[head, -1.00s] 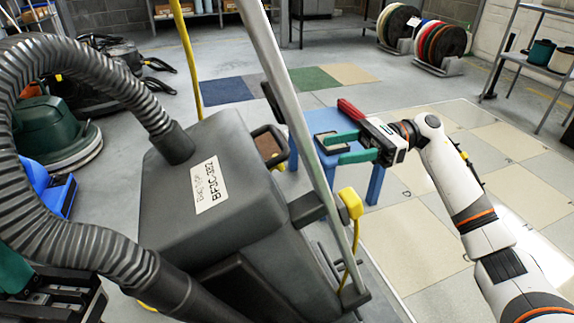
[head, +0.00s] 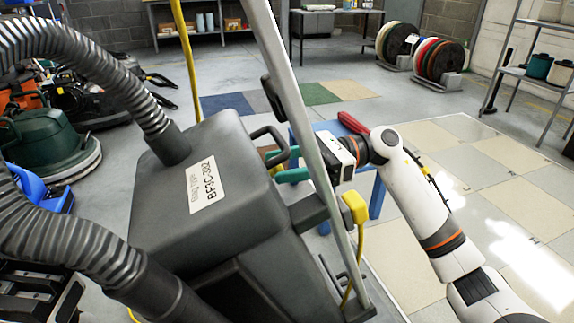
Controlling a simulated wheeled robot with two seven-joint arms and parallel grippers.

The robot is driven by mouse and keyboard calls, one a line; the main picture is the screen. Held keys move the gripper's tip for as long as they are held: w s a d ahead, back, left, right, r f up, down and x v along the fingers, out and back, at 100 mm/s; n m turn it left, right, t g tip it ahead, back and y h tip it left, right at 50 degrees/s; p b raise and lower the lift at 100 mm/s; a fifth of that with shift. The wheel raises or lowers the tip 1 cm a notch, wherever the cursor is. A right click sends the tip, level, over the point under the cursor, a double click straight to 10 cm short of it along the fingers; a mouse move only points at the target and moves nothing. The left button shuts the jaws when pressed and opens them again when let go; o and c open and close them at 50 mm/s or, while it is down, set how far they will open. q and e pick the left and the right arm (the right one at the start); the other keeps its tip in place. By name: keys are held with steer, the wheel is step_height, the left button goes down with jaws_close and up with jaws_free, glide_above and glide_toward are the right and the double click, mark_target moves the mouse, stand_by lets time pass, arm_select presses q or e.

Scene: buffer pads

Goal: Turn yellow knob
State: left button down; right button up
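A dark grey cleaning machine (head: 215,215) with a label on its lid stands in front of me. A yellow block-like part (head: 354,207) sits on its slanted metal handle pole (head: 300,110). A small yellow spot (head: 277,170) shows behind the machine's lid, near the fingertips; I cannot tell which yellow part is the knob. My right gripper (head: 286,166) reaches in behind the pole, its teal fingers apart and pointing left. The pole and lid partly hide it, and I see nothing held. My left gripper cannot be made out.
A ribbed grey hose (head: 100,60) arches across the left. A blue table (head: 376,195) with a red-handled tool (head: 352,123) stands behind my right gripper. A green floor machine (head: 45,140) is at left. Tiled floor at right is clear.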

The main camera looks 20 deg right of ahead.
steer(key=c, duration=0.9)
steer(key=shift+c, duration=0.2)
